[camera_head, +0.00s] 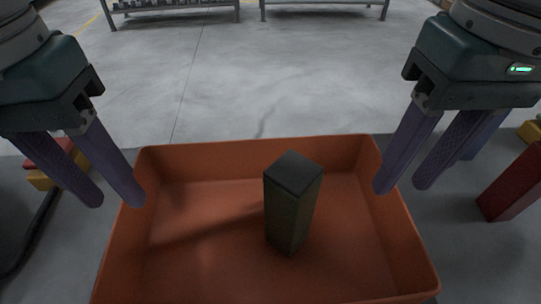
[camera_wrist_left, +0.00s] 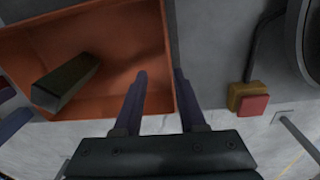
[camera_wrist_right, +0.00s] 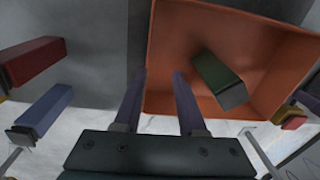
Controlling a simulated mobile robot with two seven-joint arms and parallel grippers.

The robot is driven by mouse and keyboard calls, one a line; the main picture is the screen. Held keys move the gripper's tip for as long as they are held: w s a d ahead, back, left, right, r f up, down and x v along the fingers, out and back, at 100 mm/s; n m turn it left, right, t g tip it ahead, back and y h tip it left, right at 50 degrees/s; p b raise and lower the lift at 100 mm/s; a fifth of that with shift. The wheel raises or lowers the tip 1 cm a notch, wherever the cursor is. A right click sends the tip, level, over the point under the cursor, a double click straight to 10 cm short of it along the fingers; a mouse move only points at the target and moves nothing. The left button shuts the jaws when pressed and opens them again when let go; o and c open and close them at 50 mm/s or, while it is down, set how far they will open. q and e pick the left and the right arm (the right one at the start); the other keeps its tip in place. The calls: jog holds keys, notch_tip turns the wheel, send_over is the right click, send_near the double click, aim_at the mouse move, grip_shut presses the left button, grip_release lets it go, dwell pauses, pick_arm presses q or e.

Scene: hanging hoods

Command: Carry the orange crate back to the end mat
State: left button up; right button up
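The orange crate (camera_head: 195,160) sits on the grey worktop in front of me, with a dark green-grey block (camera_head: 292,205) standing inside it. My left gripper (camera_head: 115,203) is open at the crate's left wall. In the left wrist view, its fingers (camera_wrist_left: 160,78) lie on either side of that wall (camera_wrist_left: 167,45). My right gripper (camera_head: 402,187) is open at the right wall. In the right wrist view, its fingers (camera_wrist_right: 160,75) lie on either side of the wall (camera_wrist_right: 150,45). I cannot tell whether any finger touches the crate. I cannot clearly pick out the end mat.
A red block (camera_head: 513,185) stands right of the crate, and a blue block (camera_wrist_right: 45,108) is near it in the right wrist view. A yellow and red button box (camera_wrist_left: 248,98) is beyond the crate's left side. Open concrete floor (camera_head: 250,75) and metal racks (camera_head: 180,8) lie beyond.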

aim_at(147, 244)
pick_arm(q)
jog(key=shift+w+a+n+y, duration=0.3)
jog(key=shift+w+a+n, duration=0.1)
jog(key=shift+a, duration=0.3)
pick_arm(e)
jog(key=shift+w+d+m+h, duration=0.15)
jog(key=shift+w+d, duration=0.05)
jog(key=shift+d, duration=0.25)
jog(key=shift+w+d+m+h, duration=0.15)
jog(key=shift+d, duration=0.3)
pick_arm(q)
notch_tip(147, 244, down, 10)
jog(key=shift+r, duration=0.1)
pick_arm(e)
notch_tip(147, 244, down, 10)
jog(key=shift+r, duration=0.1)
pick_arm(q)
grip_shut()
pick_arm(e)
grip_shut()
jog(key=shift+r, duration=0.1)
